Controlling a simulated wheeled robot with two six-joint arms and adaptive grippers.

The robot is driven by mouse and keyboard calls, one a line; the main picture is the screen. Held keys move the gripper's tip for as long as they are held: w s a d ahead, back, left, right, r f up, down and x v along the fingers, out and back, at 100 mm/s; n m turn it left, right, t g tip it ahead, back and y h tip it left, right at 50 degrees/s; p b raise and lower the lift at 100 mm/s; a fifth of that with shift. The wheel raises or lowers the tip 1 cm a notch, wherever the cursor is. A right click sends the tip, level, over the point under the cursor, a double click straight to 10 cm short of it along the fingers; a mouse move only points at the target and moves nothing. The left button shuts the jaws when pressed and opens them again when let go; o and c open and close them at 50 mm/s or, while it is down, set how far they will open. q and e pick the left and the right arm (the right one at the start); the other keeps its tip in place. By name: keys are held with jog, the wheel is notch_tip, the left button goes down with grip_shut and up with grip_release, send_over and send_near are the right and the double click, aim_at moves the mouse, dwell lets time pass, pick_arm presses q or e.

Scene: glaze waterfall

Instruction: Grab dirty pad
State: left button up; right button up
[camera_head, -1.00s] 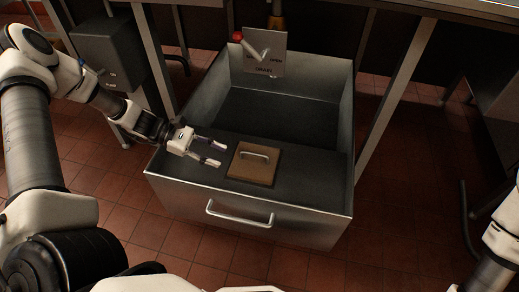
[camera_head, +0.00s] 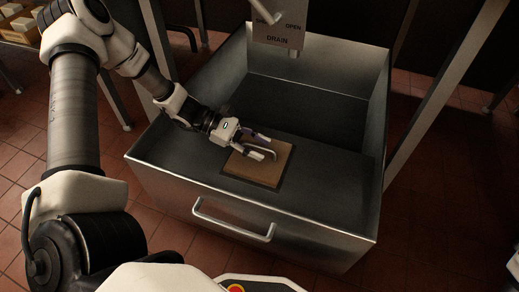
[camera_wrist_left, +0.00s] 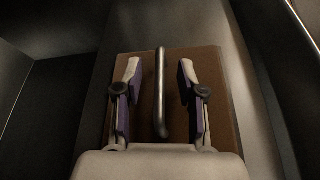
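The dirty pad (camera_head: 266,174) is a flat brown square with a metal bar handle. It lies on the bottom of an open metal drawer (camera_head: 162,184), towards the front. My left gripper (camera_head: 266,145) is over the pad, at its handle. In the left wrist view the handle (camera_wrist_left: 160,90) runs between the two fingers of the left gripper (camera_wrist_left: 158,85). There is a gap on both sides, so the gripper is open. The brown pad (camera_wrist_left: 215,75) fills the area behind the fingers. My right gripper is out of view.
The drawer has raised walls on all sides and a front handle (camera_head: 234,227). A sign reading "DRAIN" and "OPEN" (camera_head: 279,31) stands at the back wall. The drawer floor behind the pad is clear. Metal table legs (camera_head: 440,100) stand to the right.

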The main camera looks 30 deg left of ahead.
pick_arm(q)
jog(key=shift+w+d+f, duration=0.15)
jog(key=shift+d+f, duration=0.3)
jog(key=shift+d, duration=0.1)
jog(key=shift+r, duration=0.15)
grip_shut()
jog(key=shift+r, duration=0.1)
